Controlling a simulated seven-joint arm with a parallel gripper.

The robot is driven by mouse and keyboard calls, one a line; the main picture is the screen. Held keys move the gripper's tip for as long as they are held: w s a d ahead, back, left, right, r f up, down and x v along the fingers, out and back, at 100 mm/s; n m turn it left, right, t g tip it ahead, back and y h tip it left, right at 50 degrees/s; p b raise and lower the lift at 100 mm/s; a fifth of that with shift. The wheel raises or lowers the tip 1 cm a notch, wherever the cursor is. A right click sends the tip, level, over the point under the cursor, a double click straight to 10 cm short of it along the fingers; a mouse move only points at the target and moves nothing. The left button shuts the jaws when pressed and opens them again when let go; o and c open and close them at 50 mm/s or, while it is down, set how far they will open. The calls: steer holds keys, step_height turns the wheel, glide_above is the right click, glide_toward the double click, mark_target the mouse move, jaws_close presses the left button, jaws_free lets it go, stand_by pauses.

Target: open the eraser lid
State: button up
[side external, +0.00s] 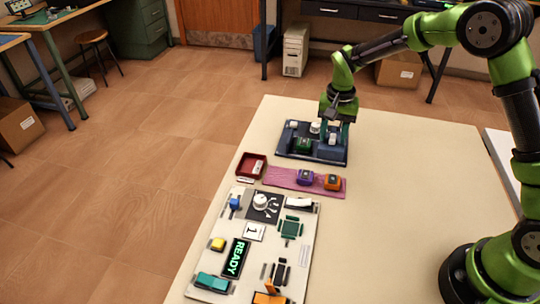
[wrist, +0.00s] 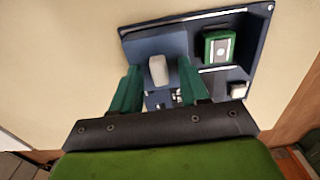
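A blue lid-like block (wrist: 150,42) with a pale grey handle (wrist: 158,70) sits in a dark blue tray (side external: 283,150). The handle also shows in the side external view (side external: 333,139). My gripper (wrist: 157,74) is over this block with its two green fingers apart, one on each side of the handle. A gap shows between the handle and each finger. No eraser is clearly visible; what lies under the blue block is hidden.
The tray also holds a green block with a white label (wrist: 219,48) and a small white block (wrist: 238,89). A pink strip (side external: 276,178) with purple and orange items, a red bin (side external: 251,165) and a control panel (side external: 213,264) lie nearer. The table's right side is clear.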

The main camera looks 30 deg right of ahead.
mark_target(336, 147)
step_height(336, 147, up, 17)
stand_by(0.6)
steer(key=s+a+r+n+t+y, duration=0.1)
steer(key=s+n+t, duration=0.1)
steer(key=s, duration=1)
steer(key=s+a+r+n+t+y, duration=0.1)
steer(key=s+n+t, duration=0.2)
steer(key=s, duration=0.8)
steer(key=shift+s+a+r+t, duration=0.25)
steer(key=shift+s+a+t, duration=0.1)
steer(key=shift+t, duration=0.75)
